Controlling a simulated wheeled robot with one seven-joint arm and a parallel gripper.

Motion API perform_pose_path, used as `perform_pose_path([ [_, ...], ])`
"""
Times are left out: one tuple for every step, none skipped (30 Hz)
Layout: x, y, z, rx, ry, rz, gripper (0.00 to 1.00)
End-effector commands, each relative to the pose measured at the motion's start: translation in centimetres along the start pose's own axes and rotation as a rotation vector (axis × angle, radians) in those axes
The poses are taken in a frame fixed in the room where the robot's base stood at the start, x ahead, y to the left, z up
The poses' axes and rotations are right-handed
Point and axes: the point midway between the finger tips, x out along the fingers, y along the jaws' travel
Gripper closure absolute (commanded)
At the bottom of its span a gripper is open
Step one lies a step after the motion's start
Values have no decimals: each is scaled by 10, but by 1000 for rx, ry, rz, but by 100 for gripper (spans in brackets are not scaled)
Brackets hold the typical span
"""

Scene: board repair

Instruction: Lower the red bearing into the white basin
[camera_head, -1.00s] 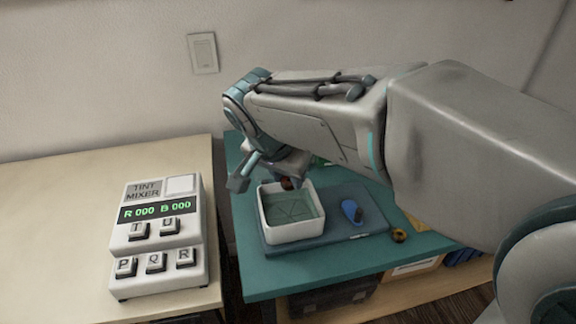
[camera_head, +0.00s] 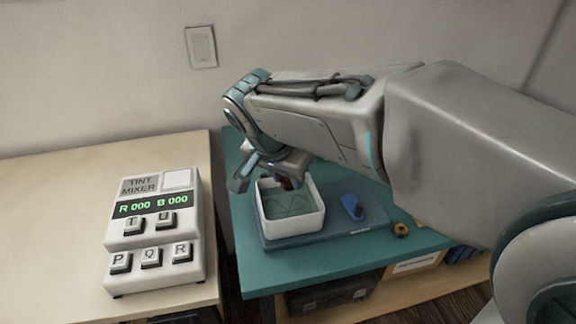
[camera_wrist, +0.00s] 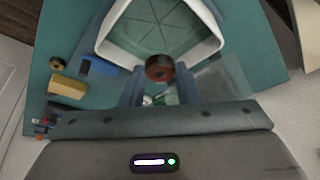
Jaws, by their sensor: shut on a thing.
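The red bearing (camera_wrist: 159,68) is between the two fingers of my gripper (camera_wrist: 160,88) in the wrist view. My gripper is shut on it. The white basin (camera_head: 292,233) stands on a blue mat on the teal table. Its floor looks green with dark lines. In the head view the bearing shows as a small dark red spot (camera_head: 287,183) at the basin's back rim, partly hidden by my gripper. In the wrist view it overlaps the basin's near edge (camera_wrist: 207,48). I cannot tell whether it touches the basin.
A blue object (camera_head: 352,207) lies on the mat right of the basin. A small brass ring (camera_head: 401,230) sits near the teal table's right edge. A white tint mixer (camera_head: 155,235) with keys stands on the pale table at left, across a gap.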

Motion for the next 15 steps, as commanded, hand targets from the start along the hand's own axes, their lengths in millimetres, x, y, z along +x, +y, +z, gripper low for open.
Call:
perform_pose_path([
  [5, 0, 2, 0, 0, 0, 93],
  [6, 0, 2, 0, 0, 0, 93],
  [8, 0, 3, 0, 0, 0, 93],
  [9, 0, 4, 0, 0, 0, 93],
  [11, 0, 4, 0, 0, 0, 93],
  [13, 0, 5, 0, 0, 0, 93],
  [14, 0, 6, 0, 0, 0, 93],
  [15, 0, 6, 0, 0, 0, 93],
  [17, 0, 7, 0, 0, 0, 93],
  [19, 0, 8, 0, 0, 0, 93],
  [20, 0, 8, 0, 0, 0, 93],
  [22, 0, 9, 0, 0, 0, 93],
  [23, 0, 10, 0, 0, 0, 93],
  [25, 0, 10, 0, 0, 0, 93],
  [26, 0, 11, 0, 0, 0, 93],
])
